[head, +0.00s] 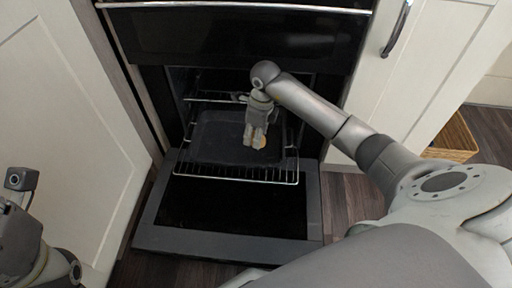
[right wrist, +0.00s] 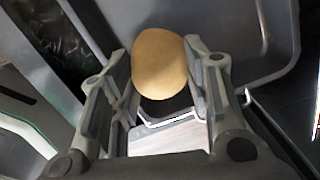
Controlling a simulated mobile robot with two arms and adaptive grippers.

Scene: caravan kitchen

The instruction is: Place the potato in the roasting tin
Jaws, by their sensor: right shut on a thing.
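The potato (right wrist: 160,62) is pale tan and held between the two fingers of my right gripper (right wrist: 163,85), which is shut on it. In the head view only a small part of the potato (head: 260,142) shows beside the fingertips of my right gripper (head: 254,142). The roasting tin (head: 210,140) is dark and rectangular, and stands on the oven's pulled-out wire rack. My right gripper points down over the right part of the tin. I cannot tell whether the potato touches the tin's floor. My left gripper is not in view; part of my left arm shows at the lower left.
The wire rack (head: 235,178) sticks out over the lowered oven door (head: 230,210). White cupboard fronts flank the oven on the left (head: 70,110) and right (head: 410,85). A wicker basket (head: 453,138) stands on the floor at the right.

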